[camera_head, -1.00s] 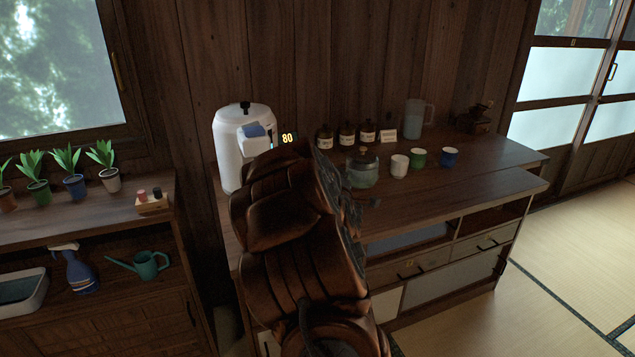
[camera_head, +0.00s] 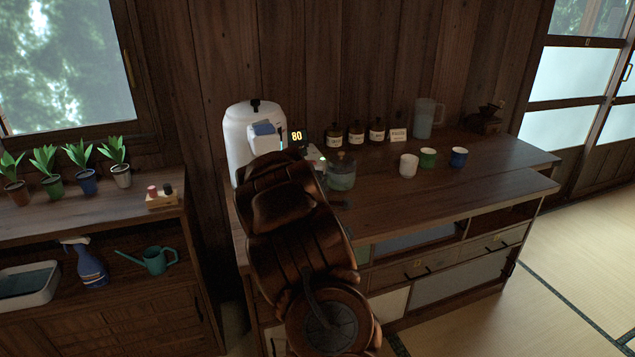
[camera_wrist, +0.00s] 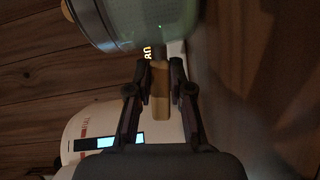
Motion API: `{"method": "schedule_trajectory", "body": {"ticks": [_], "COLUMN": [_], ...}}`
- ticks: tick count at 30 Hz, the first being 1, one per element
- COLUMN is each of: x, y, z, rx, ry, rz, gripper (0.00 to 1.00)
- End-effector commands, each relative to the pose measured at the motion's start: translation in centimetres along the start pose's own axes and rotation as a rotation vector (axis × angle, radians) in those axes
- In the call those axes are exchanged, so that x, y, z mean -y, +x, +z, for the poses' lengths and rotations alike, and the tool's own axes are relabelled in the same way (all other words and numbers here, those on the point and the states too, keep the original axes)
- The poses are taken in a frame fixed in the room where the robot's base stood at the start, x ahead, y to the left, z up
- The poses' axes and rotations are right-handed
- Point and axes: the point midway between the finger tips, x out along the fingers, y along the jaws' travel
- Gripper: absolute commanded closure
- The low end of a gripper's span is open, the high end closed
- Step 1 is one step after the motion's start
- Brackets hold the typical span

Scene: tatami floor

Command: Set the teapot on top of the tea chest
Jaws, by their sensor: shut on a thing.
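The teapot (camera_head: 341,175) is a round, clear glass pot with a greenish tint and a dark lid, in the head view right of my arm. In the wrist view its glass body (camera_wrist: 135,22) fills the top. My gripper (camera_wrist: 160,72) is shut on its tan handle (camera_wrist: 160,100), which lies between the two fingers. In the head view my arm hides most of the gripper. A small dark patch shows below the teapot on the counter; I cannot tell how high the pot is held. I cannot clearly make out a tea chest in these views.
A white water dispenser (camera_head: 250,135) reading 80 stands close left of the teapot. White (camera_head: 408,165), green and blue cups stand right. The counter's (camera_head: 480,188) right front is clear.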

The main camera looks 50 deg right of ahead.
Motion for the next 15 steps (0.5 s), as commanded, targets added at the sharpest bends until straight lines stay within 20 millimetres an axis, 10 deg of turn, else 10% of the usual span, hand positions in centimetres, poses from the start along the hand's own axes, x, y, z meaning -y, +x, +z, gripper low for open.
{"method": "schedule_trajectory", "body": {"ticks": [13,15], "x": [0.57,0.50], "y": [0.05,0.03], "z": [0.05,0.05], "rx": [-0.001,-0.001], "ry": [-0.001,-0.001], "rz": [0.003,0.003], "gripper": [1.00,0.72]}}
